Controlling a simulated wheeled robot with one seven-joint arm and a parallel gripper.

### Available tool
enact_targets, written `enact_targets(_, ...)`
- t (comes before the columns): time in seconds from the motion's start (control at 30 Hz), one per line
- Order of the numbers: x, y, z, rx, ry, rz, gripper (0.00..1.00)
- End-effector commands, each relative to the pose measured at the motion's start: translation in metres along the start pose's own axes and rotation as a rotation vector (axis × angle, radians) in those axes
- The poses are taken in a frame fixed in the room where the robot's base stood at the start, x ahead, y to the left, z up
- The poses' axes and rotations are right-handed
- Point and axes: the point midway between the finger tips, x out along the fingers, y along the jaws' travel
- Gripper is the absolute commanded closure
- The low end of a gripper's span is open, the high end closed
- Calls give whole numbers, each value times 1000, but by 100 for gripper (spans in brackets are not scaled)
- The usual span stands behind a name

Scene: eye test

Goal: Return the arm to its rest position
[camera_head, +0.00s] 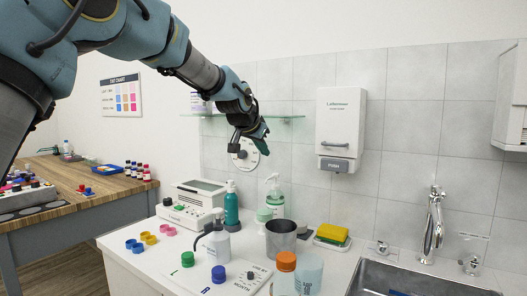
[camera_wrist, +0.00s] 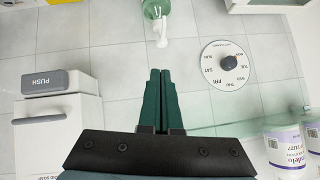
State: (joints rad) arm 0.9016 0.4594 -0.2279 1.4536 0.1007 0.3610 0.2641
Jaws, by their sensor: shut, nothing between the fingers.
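My arm (camera_head: 200,70) reaches from the upper left of the head view out over the white counter. My gripper (camera_head: 262,133) is high above the counter, in front of the tiled wall and close to the round wall dial in the picture. In the wrist view its two green fingers (camera_wrist: 160,76) lie side by side, shut, with nothing between them. It touches nothing that I can see.
A wall dispenser (camera_head: 341,130) is right of my gripper; a glass shelf (camera_head: 290,117) and dial (camera_wrist: 222,66) are near it. A sink (camera_head: 420,280) is at right.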

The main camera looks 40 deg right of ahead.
Motion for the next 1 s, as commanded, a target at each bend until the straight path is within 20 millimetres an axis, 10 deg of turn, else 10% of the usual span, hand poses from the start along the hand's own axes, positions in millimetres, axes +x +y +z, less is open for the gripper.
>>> enact_targets(0.57, -1, -7, 8, -10, -12, -8, 100)
enact_targets(0.77, -19, -64, 82, -116, -122, -74, 100)
enact_targets(1.0, -77, -137, 232, -352, -321, -190, 100)
